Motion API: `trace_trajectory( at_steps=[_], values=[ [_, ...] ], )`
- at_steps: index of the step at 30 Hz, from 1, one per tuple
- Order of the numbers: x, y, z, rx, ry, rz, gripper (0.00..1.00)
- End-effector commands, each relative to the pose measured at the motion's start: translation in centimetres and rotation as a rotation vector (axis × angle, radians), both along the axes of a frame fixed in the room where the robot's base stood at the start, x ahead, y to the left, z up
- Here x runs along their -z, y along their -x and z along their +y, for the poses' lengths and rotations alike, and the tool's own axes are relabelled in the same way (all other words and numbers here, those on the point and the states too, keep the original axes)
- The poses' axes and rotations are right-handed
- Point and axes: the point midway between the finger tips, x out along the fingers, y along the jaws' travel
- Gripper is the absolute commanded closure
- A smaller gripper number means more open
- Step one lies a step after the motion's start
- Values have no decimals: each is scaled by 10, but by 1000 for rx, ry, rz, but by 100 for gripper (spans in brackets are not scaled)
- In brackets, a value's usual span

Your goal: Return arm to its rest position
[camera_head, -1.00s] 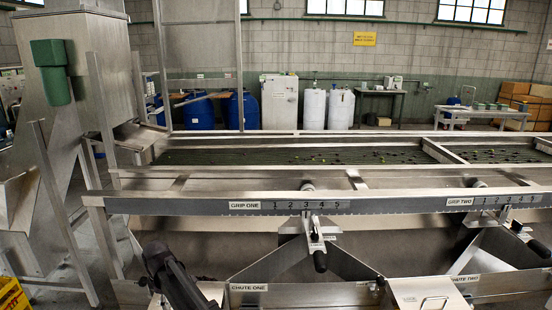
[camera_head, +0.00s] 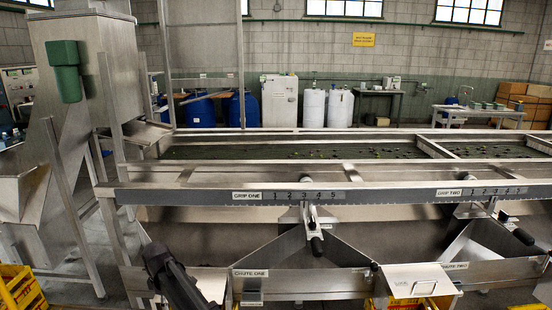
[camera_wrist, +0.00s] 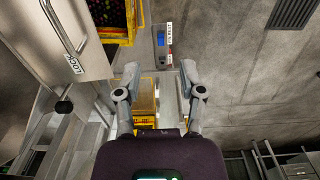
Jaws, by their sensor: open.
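My gripper (camera_wrist: 160,76) shows in the wrist view with its two grey fingers spread apart. Nothing is between the fingertips. Beyond and below them are a yellow crate (camera_wrist: 145,96) and a metal frame, with no visible contact. In the head view, a dark part of my arm reaches up at the bottom left, before the sizer; the gripper cannot be made out there.
The sizer's front rail (camera_head: 390,195) spans the head view. Yellow crates (camera_head: 20,288) stand low at left and under the chutes. A steel hopper (camera_head: 90,70) rises at left.

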Motion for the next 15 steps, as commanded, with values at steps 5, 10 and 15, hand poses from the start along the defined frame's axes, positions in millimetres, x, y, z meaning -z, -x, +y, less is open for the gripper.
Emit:
trace_trajectory(
  at_steps=[5,10,15],
  values=[
    [1,-1,-2,5,0,0,49],
    [4,-4,-19,48,0,0,49],
    [7,-8,-39,99,0,0,49]
  ],
)
